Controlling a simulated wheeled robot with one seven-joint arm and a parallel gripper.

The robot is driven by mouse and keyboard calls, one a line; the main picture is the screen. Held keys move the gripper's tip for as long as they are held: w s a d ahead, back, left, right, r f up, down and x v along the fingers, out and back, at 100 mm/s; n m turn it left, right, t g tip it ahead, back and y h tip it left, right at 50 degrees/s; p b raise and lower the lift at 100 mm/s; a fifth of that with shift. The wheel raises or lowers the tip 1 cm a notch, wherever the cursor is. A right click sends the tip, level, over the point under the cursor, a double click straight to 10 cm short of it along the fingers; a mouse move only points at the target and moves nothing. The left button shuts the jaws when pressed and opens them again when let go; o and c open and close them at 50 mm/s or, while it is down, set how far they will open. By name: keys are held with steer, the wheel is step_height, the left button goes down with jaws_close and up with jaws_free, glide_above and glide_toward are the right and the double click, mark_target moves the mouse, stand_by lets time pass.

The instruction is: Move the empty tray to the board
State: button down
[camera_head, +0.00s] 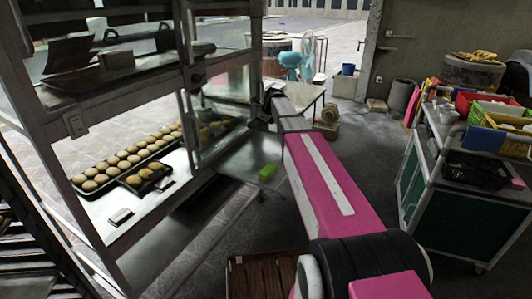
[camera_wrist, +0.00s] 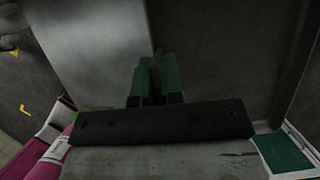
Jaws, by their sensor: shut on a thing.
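My gripper (camera_wrist: 157,72) shows two green fingers close together in the wrist view, shut on a thin edge that is hard to make out. Large plain grey surfaces (camera_wrist: 92,45) fill the view around the fingers; they look like the empty tray, but its outline is unclear. In the head view my arm reaches up to the rack's right side, and the fingertips cannot be made out there. A bare grey metal sheet (camera_head: 240,163), possibly the tray, lies left of my arm. I cannot tell which surface is the board.
A metal rack (camera_head: 258,50) stands left, its shelf holding trays of buns (camera_head: 125,160). A cluttered cart (camera_head: 450,200) stands right. A wooden crate (camera_head: 262,275) is at the bottom. Open floor lies between arm and cart.

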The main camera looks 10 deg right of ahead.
mark_target(259, 149)
step_height(259, 149, down, 10)
steer(key=shift+a+r, duration=0.1)
steer(key=shift+r, duration=0.05)
stand_by(0.4)
steer(key=c, duration=1.2)
jaws_free()
steer(key=shift+c, duration=0.2)
steer(key=v, duration=1.2)
steer(key=shift+r, duration=0.1)
steer(key=shift+a, duration=0.1)
